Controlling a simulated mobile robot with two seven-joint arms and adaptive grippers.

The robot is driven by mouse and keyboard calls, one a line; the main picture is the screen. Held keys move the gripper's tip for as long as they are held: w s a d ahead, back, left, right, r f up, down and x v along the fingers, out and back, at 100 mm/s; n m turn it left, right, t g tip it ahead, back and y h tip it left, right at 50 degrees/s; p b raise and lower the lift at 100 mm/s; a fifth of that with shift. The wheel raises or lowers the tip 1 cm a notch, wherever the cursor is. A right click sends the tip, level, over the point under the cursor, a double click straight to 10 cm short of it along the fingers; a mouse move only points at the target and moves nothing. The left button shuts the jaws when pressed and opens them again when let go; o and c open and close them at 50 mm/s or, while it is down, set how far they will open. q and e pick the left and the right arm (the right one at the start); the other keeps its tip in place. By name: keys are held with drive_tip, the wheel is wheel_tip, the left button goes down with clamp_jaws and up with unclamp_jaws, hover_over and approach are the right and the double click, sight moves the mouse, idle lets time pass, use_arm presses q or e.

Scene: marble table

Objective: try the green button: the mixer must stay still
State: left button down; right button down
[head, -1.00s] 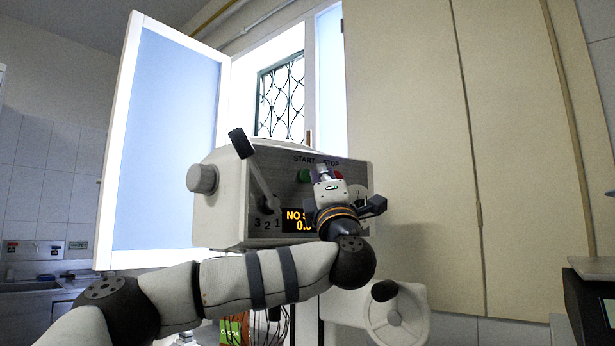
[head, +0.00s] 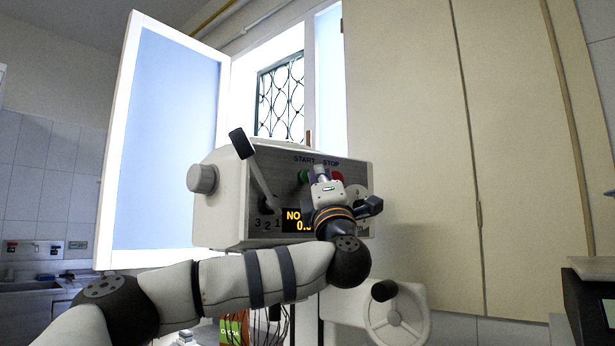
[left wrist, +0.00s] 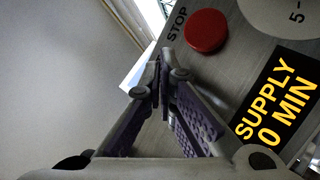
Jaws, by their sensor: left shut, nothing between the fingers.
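The mixer's pale head (head: 222,215) stands in the middle of the head view, with a grey control panel. The green button (head: 303,175) is under the START label and partly covered by my left gripper (head: 320,170). The red button (head: 338,176), under STOP, also shows in the left wrist view (left wrist: 206,31). My left gripper is shut and empty, its fingertips (left wrist: 161,80) pointing at the panel close to the green button. In the wrist view the green button is hidden behind the fingers; I cannot tell whether they touch it. My right gripper is out of view.
The yellow display (head: 294,220) is partly covered by my arm; the wrist view reads "SUPPLY" and "0 MIN". A speed lever (head: 262,190) stands left of the buttons. A handwheel (head: 410,316) and wire whisk (head: 283,328) are below. A tall cupboard (head: 410,130) stands right.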

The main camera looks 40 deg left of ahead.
use_arm(q)
drive_tip(key=shift+w+a, duration=0.15)
drive_tip(key=shift+a, duration=0.25)
idle(0.3)
drive_tip(key=shift+s+d, duration=0.35)
drive_tip(key=shift+d, duration=0.4)
drive_tip(key=d, duration=0.1)
drive_tip(key=s+d, duration=0.1)
drive_tip(key=d, duration=0.1)
drive_tip(key=s+d, duration=0.1)
drive_tip(key=shift+d, duration=0.3)
idle(0.8)
